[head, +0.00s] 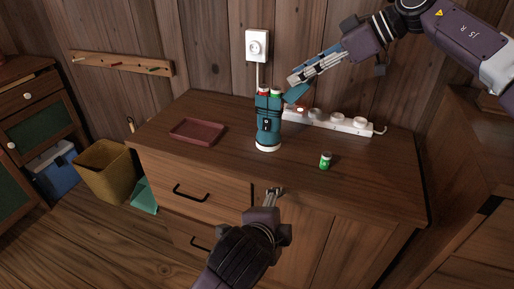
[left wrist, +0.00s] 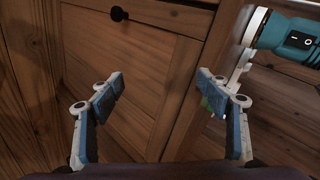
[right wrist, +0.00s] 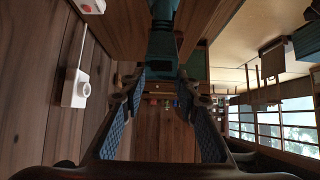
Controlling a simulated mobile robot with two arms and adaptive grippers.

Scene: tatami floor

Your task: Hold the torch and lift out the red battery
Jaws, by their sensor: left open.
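The teal torch (head: 268,125) stands upright on the cabinet top (head: 225,155). The red battery (head: 263,91) shows at its open top, beside a green battery (head: 277,94). A teal flap (head: 295,94) tilts out at the torch's upper right, near my right gripper (head: 289,80). In the right wrist view, the fingers are apart with teal (right wrist: 163,30) between and beyond their tips; contact is unclear. My left gripper (head: 274,190) is open and empty in front of the cabinet's front edge, below the torch. The torch also shows in the left wrist view (left wrist: 285,38).
A loose green battery (head: 325,161) stands right of the torch. A white power strip (head: 335,122) lies behind, below a wall socket (head: 257,45). A reddish tray (head: 197,131) lies to the left. The cabinet top between tray and torch is clear.

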